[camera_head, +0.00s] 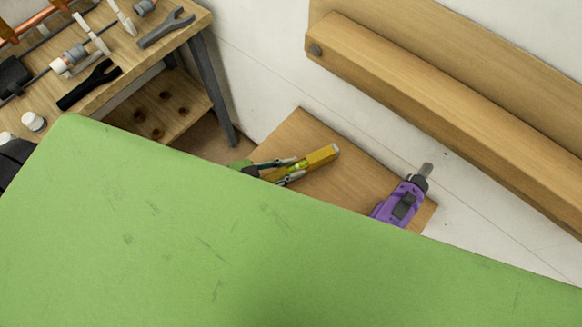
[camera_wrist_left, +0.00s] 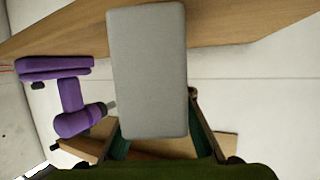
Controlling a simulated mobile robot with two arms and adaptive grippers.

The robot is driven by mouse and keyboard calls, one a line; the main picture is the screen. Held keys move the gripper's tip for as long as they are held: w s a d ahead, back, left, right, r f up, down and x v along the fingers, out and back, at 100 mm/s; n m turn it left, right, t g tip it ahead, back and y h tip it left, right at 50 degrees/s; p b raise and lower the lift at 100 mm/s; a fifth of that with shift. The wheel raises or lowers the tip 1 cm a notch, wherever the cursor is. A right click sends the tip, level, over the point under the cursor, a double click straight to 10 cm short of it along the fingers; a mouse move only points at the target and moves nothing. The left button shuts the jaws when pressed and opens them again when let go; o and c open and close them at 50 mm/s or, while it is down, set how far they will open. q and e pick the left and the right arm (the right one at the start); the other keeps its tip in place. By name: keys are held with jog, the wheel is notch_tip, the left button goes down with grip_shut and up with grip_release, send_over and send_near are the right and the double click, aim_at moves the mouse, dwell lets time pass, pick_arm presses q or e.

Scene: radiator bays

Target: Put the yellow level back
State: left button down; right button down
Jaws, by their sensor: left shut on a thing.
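The yellow level (camera_head: 322,157) shows in the head view over a wooden board (camera_head: 345,192), with a light green vial near its middle. My left gripper (camera_head: 291,171) comes from the left and is shut on the level, its fingers across the level's nearer part. I cannot tell whether the level touches the board. In the left wrist view a plain grey block face (camera_wrist_left: 147,70) stands between my left fingers; no yellow shows there, so I cannot tell whether it is a face of the level. My right gripper is out of view.
A purple drill (camera_head: 398,205) lies at the board's right end and also shows in the wrist view (camera_wrist_left: 72,98). A thick wooden rail (camera_head: 430,95) runs along the wall. A workbench (camera_head: 130,55) with wrenches stands at upper left. A green surface hides the foreground.

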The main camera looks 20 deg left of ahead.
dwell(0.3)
pick_arm(q)
jog(key=shift+f, duration=0.5)
jog(key=c, duration=1.7)
grip_release()
jog(key=v, duration=1.2)
